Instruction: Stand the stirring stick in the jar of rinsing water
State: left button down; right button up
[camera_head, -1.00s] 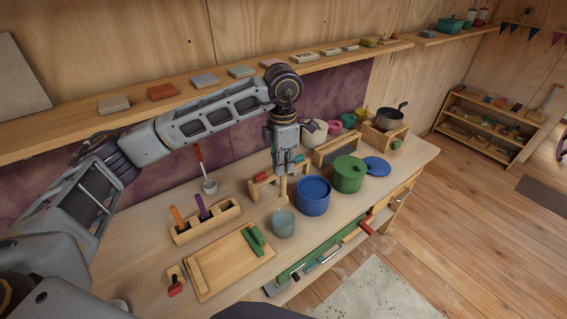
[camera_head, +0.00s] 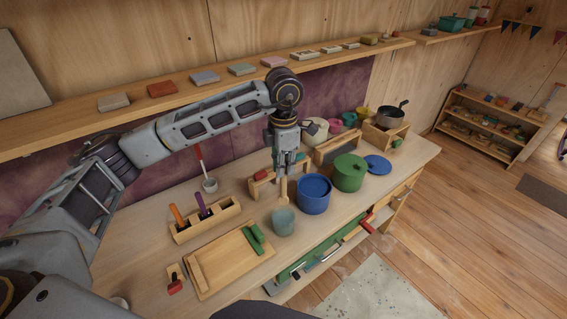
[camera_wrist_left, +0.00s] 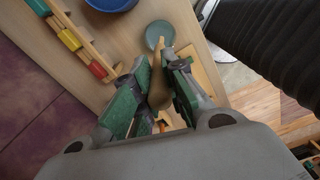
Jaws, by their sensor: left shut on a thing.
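My left gripper (camera_head: 285,165) points down over the workbench and is shut on the pale wooden stirring stick (camera_head: 284,188), which hangs nearly upright below the fingers. The jar of rinsing water (camera_head: 283,222), a translucent blue-green cup, stands on the bench just below and in front of the stick's lower end. In the left wrist view the stick (camera_wrist_left: 159,85) runs between the green-padded fingers (camera_wrist_left: 150,90), and its far end overlaps the jar (camera_wrist_left: 158,33). I cannot tell whether the tip is over the opening or behind the rim. My right gripper is not in view.
A blue pot (camera_head: 313,195) stands close to the right of the jar, with a green pot (camera_head: 349,174) beyond. A wooden tray (camera_head: 228,262) lies front left, a tool block (camera_head: 204,221) behind it. A wooden rack (camera_head: 263,185) stands behind the stick.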

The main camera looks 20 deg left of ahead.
aim_at(283, 188)
pick_arm(q)
jog(key=shift+f+b, duration=0.7)
jog(key=shift+f, duration=1.65)
jog(key=shift+f+b, duration=2.4)
jog(key=shift+f, duration=0.25)
jog(key=shift+f+b, duration=0.3)
jog(key=c, duration=1.4)
grip_release()
jog(key=shift+r, duration=0.55)
notch_tip(283, 188, up, 11)
jog(key=shift+f, duration=0.1)
